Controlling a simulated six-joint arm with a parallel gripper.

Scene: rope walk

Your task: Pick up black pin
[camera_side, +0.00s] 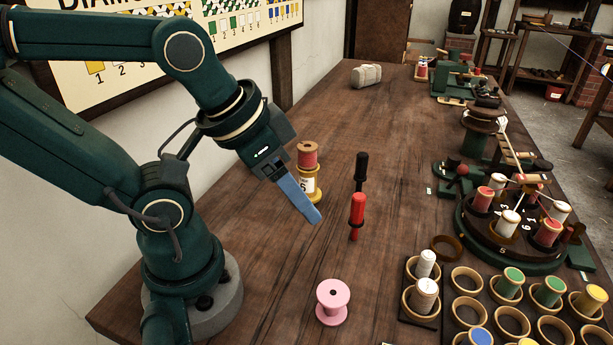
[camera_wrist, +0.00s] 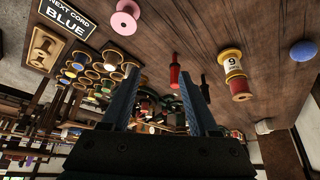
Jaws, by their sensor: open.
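The black pin (camera_side: 361,168) stands on the wooden bench just behind the red pin (camera_side: 357,210), which hides its foot in the side view. In the wrist view the black pin (camera_wrist: 205,89) shows just right of the right finger, and the red pin (camera_wrist: 174,72) shows between the fingers. My gripper (camera_side: 311,215) is left of both pins in the side view, its blue fingers pointing down and toward the right, apart from the pins. In the wrist view the fingers of my gripper (camera_wrist: 160,75) are spread with nothing held.
A pink spool (camera_side: 333,302) is at the front. Cups with spools (camera_side: 467,280) and a round green carrier (camera_side: 515,259) fill the right side.

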